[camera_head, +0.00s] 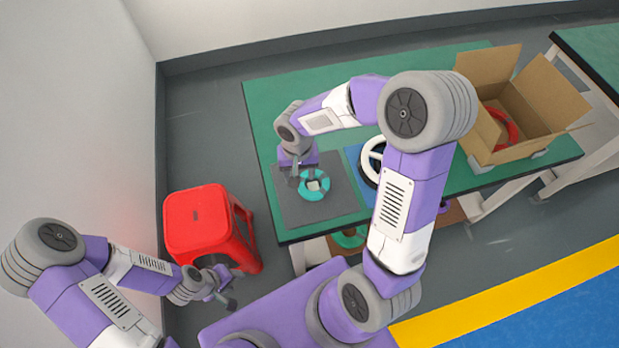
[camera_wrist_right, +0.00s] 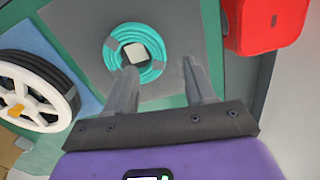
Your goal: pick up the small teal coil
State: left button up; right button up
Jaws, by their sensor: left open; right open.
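The small teal coil (camera_head: 325,190) lies flat on a dark grey mat on the green table, around a pale block in its centre. It also shows in the right wrist view (camera_wrist_right: 152,74). My right gripper (camera_head: 293,182) is open above the mat at the coil's left side in the head view. In the wrist view its fingers (camera_wrist_right: 159,66) appear on either side of one part of the coil's ring, one finger overlapping the centre. I cannot tell whether they touch it. My left gripper (camera_head: 226,292) is open and empty, low beside the red stool.
A white-and-black reel (camera_wrist_right: 30,92) lies on a blue mat beside the grey mat. An open cardboard box (camera_head: 541,88) holds a red coil (camera_head: 507,127). A red stool (camera_head: 197,220) stands left of the table (camera_head: 262,104).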

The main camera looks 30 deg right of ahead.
aim_at(301, 184)
jog(key=shift+s+f, duration=0.2)
jog(key=shift+f, duration=0.3)
jog(key=f, duration=0.1)
jog(key=f+b, duration=0.1)
jog(key=f, duration=0.1)
jog(key=f+b, duration=0.1)
jog(key=f, duration=0.1)
jog(key=shift+w+d, duration=0.2)
jog(key=shift+w, duration=0.05)
jog(key=shift+r, duration=0.15)
grip_shut()
